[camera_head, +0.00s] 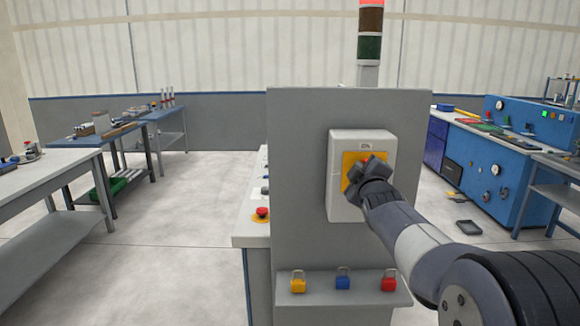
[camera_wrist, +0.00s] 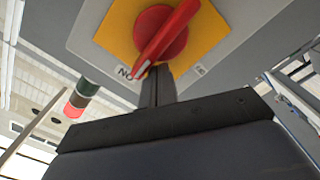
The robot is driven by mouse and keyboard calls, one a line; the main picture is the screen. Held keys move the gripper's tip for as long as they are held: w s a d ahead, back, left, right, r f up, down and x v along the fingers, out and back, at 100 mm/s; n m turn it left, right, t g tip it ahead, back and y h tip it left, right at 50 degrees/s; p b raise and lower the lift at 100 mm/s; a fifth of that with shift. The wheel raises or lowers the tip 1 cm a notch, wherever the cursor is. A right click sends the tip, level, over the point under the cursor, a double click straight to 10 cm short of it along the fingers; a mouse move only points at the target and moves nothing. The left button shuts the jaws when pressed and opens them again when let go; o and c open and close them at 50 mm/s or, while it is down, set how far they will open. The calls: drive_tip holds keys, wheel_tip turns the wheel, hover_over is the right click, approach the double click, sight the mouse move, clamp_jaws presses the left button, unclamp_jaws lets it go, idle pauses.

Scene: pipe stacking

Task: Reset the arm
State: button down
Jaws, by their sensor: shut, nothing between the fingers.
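My arm reaches from the lower right in the head view, with my gripper (camera_head: 370,168) in front of a light grey switch box (camera_head: 343,195) on a grey cabinet. In the wrist view my gripper (camera_wrist: 158,72) is shut and empty, its fingertips close below a red rotary switch (camera_wrist: 165,30) on a yellow plate (camera_wrist: 207,28). I cannot tell whether the fingertips touch the switch handle. The handle slants, with its pointed end near a label at lower left. In the head view my gripper hides most of the switch.
A shelf (camera_head: 330,290) below the box holds a yellow padlock (camera_head: 298,284), a blue padlock (camera_head: 343,281) and a red padlock (camera_head: 388,283). A red button (camera_head: 262,213) sits on the left console. Workbenches stand left; a blue machine (camera_head: 485,165) stands right. The floor between is open.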

drive_tip(key=shift+a+f+b, duration=0.1)
drive_tip(key=shift+f+b, duration=0.05)
drive_tip(key=shift+b, duration=0.2)
drive_tip(key=s+b, duration=0.3)
drive_tip(key=s, duration=0.4)
drive_tip(key=w+p, duration=0.1)
drive_tip(key=w, duration=0.1)
drive_tip(key=w+p, duration=0.2)
drive_tip(key=w+r+p, duration=0.1)
drive_tip(key=w, duration=0.2)
drive_tip(key=shift+p, duration=0.35)
drive_tip(key=shift+a+f+b, duration=0.3)
drive_tip(key=shift+f+b, duration=0.15)
drive_tip(key=shift+f, duration=0.2)
drive_tip(key=shift+a+f+b, duration=0.25)
drive_tip(key=shift+f+b, duration=0.15)
drive_tip(key=shift+f, duration=0.2)
